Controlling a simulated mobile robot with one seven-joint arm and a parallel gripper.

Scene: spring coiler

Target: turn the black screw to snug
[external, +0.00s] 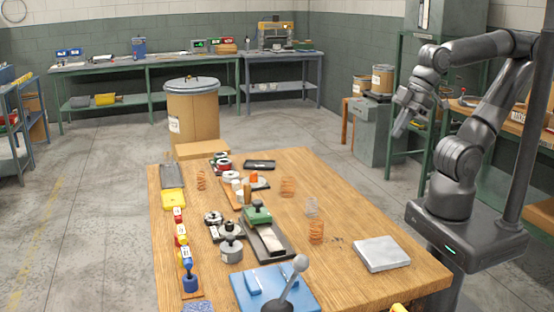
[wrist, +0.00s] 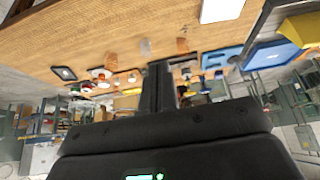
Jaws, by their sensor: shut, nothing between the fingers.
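My gripper (external: 399,130) is raised at the right, beyond the table's right edge and well above it, pointing down and to the left. Its dark fingers are together and empty in the wrist view (wrist: 159,88). I cannot pick out the black screw for certain in either view. A blue plate fixture (external: 250,287) with a grey ball-ended lever (external: 290,280) stands at the table's near edge. Its blue also shows in the wrist view (wrist: 222,58). Small dark-topped round pieces (external: 230,248) stand left of the middle. My gripper touches none of these.
The wooden table (external: 350,215) holds several copper coils (external: 316,232), a green-topped block (external: 257,215) on a dark tray, a yellow box (external: 173,199) and a pale grey slab (external: 381,253). Its right half is mostly clear. A drum (external: 193,115) stands behind it.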

